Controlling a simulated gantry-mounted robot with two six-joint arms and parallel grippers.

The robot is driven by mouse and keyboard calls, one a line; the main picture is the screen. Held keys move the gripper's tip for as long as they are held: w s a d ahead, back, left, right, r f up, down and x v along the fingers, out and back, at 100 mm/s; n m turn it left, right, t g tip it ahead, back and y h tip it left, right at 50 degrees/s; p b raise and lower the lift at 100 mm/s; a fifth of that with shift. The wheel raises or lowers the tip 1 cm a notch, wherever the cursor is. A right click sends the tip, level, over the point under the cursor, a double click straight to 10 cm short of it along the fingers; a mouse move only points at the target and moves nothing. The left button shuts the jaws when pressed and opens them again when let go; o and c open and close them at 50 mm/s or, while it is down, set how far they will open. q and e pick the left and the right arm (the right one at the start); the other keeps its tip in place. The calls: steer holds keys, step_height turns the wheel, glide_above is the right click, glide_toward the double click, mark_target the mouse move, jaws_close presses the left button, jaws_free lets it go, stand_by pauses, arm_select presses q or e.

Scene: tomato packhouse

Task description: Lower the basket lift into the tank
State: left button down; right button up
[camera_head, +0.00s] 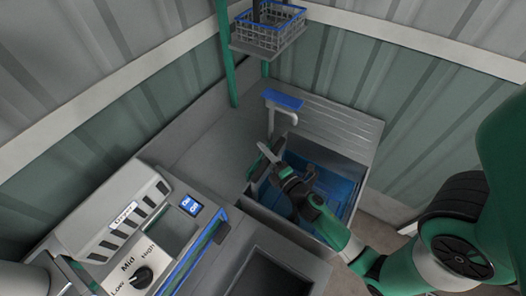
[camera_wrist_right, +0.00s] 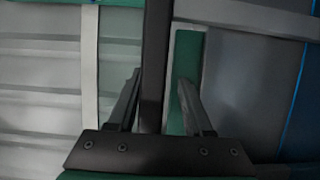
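The basket lift is at the top of the head view: a grey wire basket (camera_head: 268,27) sits on a platform beside a green post (camera_head: 224,55), raised above the tank. The tank (camera_head: 342,180) is open, with a blue interior. My right gripper (camera_head: 268,158) is at the tank's left rim, well below the basket. In the right wrist view my right gripper (camera_wrist_right: 160,88) has its fingers apart, with a dark upright bar (camera_wrist_right: 156,60) showing between them. A gap shows on the bar's right; I cannot tell whether the left finger touches it. My left gripper is out of view.
A blue-topped grey bent pipe or bracket (camera_head: 283,102) stands at the tank's back left. Corrugated walls close off the back.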

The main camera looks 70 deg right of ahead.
steer(key=shift+r, duration=0.1)
steer(key=b+v, duration=0.5)
steer(key=v, duration=0.6)
steer(key=shift+s+a, duration=0.1)
steer(key=shift+s, duration=0.2)
